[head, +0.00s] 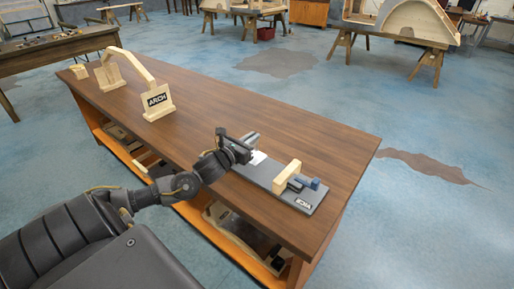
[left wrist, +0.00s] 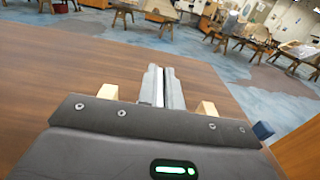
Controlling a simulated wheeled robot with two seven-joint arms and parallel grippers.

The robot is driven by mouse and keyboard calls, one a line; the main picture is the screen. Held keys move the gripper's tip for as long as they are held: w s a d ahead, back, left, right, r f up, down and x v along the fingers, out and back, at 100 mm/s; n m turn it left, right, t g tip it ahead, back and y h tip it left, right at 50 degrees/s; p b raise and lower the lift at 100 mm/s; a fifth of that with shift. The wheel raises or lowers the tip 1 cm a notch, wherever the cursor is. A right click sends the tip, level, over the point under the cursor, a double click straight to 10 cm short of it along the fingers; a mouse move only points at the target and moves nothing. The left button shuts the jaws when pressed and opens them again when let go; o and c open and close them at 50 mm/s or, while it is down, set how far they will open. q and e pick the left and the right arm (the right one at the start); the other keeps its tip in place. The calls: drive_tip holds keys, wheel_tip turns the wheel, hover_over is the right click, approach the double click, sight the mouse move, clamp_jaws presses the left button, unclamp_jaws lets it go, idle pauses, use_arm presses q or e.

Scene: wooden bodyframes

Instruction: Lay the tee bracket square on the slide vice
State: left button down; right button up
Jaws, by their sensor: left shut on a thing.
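My left gripper (head: 245,147) is above the left end of the slide vice (head: 268,176) on the workbench. It is shut on a thin pale piece, which looks to be the tee bracket (head: 258,157). In the left wrist view only a light strip of it shows between the grey fingers (left wrist: 162,88); most is hidden, so I cannot tell whether it touches the vice. The vice is a flat grey base with a wooden block (head: 287,177), a blue part (head: 311,183) and a label at its right end. My right gripper is in neither view.
A wooden arch (head: 135,64) on labelled blocks stands on the left of the workbench (head: 240,108). The bench top between the arch and the vice is clear. In the left wrist view pale wood (left wrist: 108,91) shows left of the fingers.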

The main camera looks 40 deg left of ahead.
sight(256, 152)
use_arm(q)
drive_tip(key=shift+w+f, duration=1.1)
drive_tip(key=shift+f, duration=0.15)
drive_tip(key=f, duration=0.2)
drive_tip(key=f+p, duration=0.1)
drive_tip(key=shift+w+f, duration=0.25)
drive_tip(key=c, duration=2)
unclamp_jaws()
drive_tip(key=shift+f, duration=0.2)
drive_tip(key=o, duration=0.4)
drive_tip(key=shift+o, duration=0.2)
drive_tip(key=shift+r, duration=0.1)
drive_tip(key=shift+s, duration=0.15)
